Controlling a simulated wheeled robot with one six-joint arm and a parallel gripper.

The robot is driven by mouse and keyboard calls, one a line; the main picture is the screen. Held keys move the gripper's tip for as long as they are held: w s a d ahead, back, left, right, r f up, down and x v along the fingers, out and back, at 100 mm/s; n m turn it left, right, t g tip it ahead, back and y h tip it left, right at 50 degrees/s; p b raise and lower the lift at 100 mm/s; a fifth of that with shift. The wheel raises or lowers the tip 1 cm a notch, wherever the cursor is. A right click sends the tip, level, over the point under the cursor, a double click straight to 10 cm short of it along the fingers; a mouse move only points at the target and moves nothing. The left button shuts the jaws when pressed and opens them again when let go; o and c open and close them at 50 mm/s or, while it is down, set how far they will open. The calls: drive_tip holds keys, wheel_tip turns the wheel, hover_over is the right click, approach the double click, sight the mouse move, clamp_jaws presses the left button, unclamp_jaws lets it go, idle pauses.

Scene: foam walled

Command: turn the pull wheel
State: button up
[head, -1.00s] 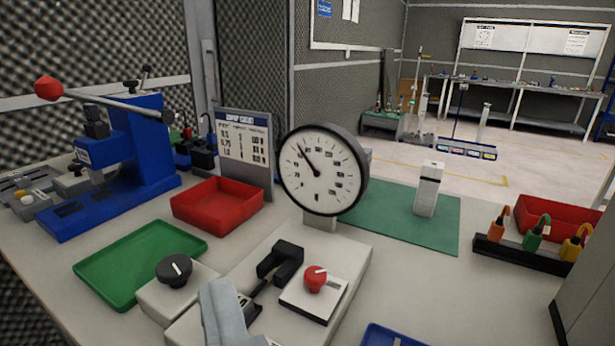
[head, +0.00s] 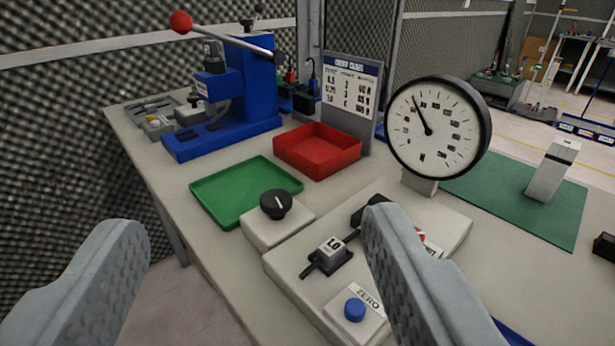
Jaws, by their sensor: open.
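A black round knob (head: 276,204) with a white pointer line sits on a white block at the near side of the bench; it looks like the pull wheel, though no label shows. My gripper (head: 255,230) is open and empty, its two fingers wide apart. In the picture the knob lies between the fingers, farther off, and neither finger appears to touch it. The right finger overlaps the white pull fixture (head: 288,262) beside the knob. It hides most of a red knob (head: 420,236) there. A dial gauge (head: 435,125) stands behind the fixture.
A green tray (head: 225,212) and a red tray (head: 320,168) lie behind the knob. A blue lever press (head: 245,85) stands at the back left. A clamp marked 1.0 (head: 331,246) and a blue ZERO button (head: 354,308) are close to my right finger.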

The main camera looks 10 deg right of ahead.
drive_tip(key=w+r+m+g, duration=0.1)
drive_tip(key=w+m+g, duration=0.1)
drive_tip(key=w+g, duration=0.8)
drive_tip(key=m+g, duration=0.2)
drive_tip(key=g, duration=0.5)
hover_over(276, 198)
wheel_tip(276, 198, down, 18)
drive_tip(key=shift+f, duration=0.2)
drive_tip(key=shift+c, duration=0.2)
drive_tip(key=c, duration=0.9)
drive_tip(key=shift+m, duration=0.3)
